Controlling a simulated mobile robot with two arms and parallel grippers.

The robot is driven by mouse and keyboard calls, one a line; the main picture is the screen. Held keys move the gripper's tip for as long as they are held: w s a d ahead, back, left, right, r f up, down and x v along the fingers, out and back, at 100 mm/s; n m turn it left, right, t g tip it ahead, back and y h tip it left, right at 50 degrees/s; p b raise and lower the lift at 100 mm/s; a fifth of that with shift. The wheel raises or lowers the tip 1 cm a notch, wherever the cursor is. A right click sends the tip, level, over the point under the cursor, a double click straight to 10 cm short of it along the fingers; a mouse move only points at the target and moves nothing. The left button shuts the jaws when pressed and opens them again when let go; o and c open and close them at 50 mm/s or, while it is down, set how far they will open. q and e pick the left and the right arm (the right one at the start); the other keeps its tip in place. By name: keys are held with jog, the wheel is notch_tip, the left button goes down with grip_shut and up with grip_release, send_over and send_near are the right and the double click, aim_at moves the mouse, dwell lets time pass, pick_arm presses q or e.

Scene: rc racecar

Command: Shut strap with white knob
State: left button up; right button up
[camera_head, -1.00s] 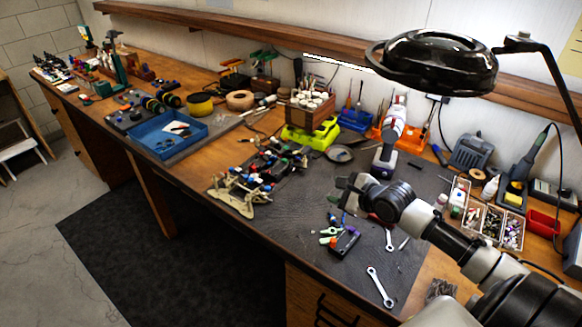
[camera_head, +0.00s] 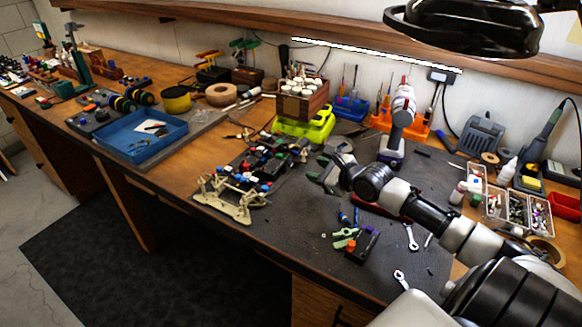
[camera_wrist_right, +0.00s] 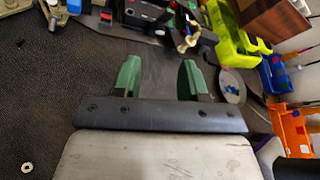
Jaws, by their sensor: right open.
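The RC racecar chassis (camera_head: 262,166) lies on the dark work mat, with a black middle and tan suspension arms (camera_head: 228,200) at its near left end. Blue, red and white small parts sit along it. In the right wrist view part of the chassis (camera_wrist_right: 143,14) shows at the top edge, with a small white part (camera_wrist_right: 187,40) at its right end. I cannot tell which part is the strap or its white knob. My right gripper (camera_head: 318,170) is open and empty, just right of the chassis. Its two green fingers (camera_wrist_right: 159,78) are apart and point toward it.
A lime-green holder (camera_head: 305,129) with a wooden box stands behind the chassis. A cordless screwdriver (camera_head: 398,125) stands behind my right arm. Small tools and a black-and-orange block (camera_head: 362,243) lie in front. A blue tray (camera_head: 140,136) is at left.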

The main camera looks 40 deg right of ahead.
aim_at(287, 160)
jog(key=x, duration=0.7)
jog(key=shift+w+b, duration=0.3)
jog(key=shift+w, duration=0.1)
jog(key=shift+x, duration=1.05)
jog(key=shift+s, duration=0.1)
grip_shut()
jog(key=g+p, duration=0.1)
jog(key=p, duration=0.5)
jog(key=r+g+h+p, duration=0.1)
jog(key=g+p, duration=0.1)
jog(key=p, duration=0.4)
jog(key=w+a+g+p, duration=0.1)
jog(key=p, duration=0.5)
jog(key=shift+w+r+n+g+h, duration=0.1)
jog(key=shift+r+n+g+h, duration=0.2)
jog(key=shift+n+g, duration=0.1)
jog(key=shift+w+g+h+p, duration=0.25)
jog(key=shift+g+p, duration=0.55)
jog(key=shift+p, duration=0.55)
jog(key=shift+f, duration=0.1)
